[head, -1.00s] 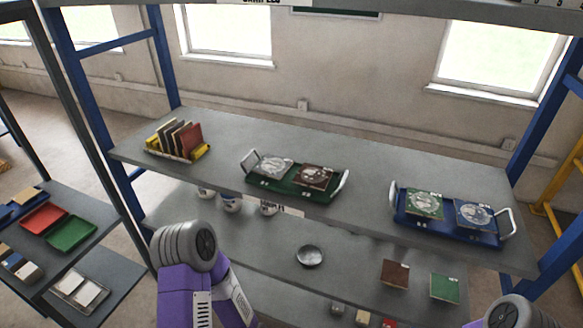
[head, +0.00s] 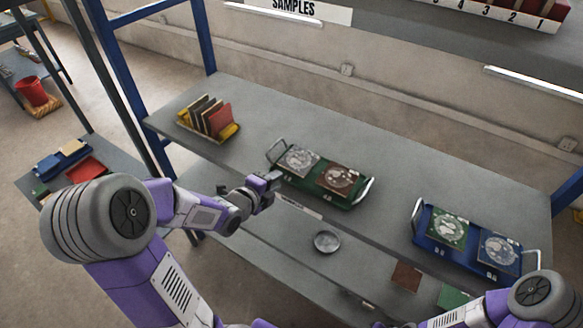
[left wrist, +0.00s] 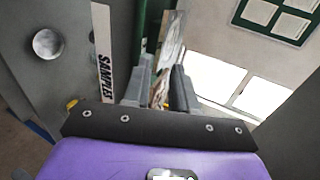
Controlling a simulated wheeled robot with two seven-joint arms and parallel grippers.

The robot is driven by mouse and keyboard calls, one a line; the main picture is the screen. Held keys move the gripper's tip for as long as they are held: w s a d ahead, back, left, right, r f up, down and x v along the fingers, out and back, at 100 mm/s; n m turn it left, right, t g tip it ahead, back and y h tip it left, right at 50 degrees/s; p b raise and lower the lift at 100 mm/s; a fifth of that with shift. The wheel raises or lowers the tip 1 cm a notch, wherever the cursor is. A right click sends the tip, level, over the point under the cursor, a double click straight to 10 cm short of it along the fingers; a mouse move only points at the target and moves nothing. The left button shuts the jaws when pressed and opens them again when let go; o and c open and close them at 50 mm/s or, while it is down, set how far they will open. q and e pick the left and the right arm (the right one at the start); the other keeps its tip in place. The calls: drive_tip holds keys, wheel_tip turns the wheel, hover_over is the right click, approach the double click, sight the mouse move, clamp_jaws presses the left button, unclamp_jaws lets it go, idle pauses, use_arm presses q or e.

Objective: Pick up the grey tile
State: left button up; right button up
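The grey tile (head: 299,160), with a pale round pattern, lies in the left half of the green tray (head: 318,192) on the upper shelf. A brown patterned tile (head: 338,179) lies beside it. My left gripper (head: 270,181) is at the shelf's front edge, just left of and in front of the green tray, apart from the grey tile. In the left wrist view its two fingers (left wrist: 162,88) are spread, with nothing visibly held. A pale patterned tile (left wrist: 173,32) shows beyond them, partly hidden. My right arm enters at the bottom right; its gripper is not visible.
A blue tray (head: 465,256) with a green and a blue tile stands at the right of the shelf (head: 390,193). A yellow rack (head: 190,125) with upright tiles stands at the left. A round dish (head: 327,241) is on the lower shelf. An overhead shelf carries a SAMPLES sign (head: 294,7).

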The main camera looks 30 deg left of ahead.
sight(288, 180)
use_arm(q)
drive_tip(key=x, duration=0.5)
drive_tip(key=shift+w+f, duration=0.15)
drive_tip(key=shift+w+f+b, duration=0.3)
drive_tip(key=shift+w+b, duration=0.15)
drive_tip(key=shift+b, duration=0.4)
drive_tip(key=shift+w+d+f+b, duration=0.1)
drive_tip(key=shift+w+f+b, duration=0.15)
drive_tip(key=shift+w+b, duration=0.35)
drive_tip(key=shift+w, duration=0.25)
drive_tip(key=shift+c, duration=0.4)
clamp_jaws()
drive_tip(key=shift+s, duration=0.1)
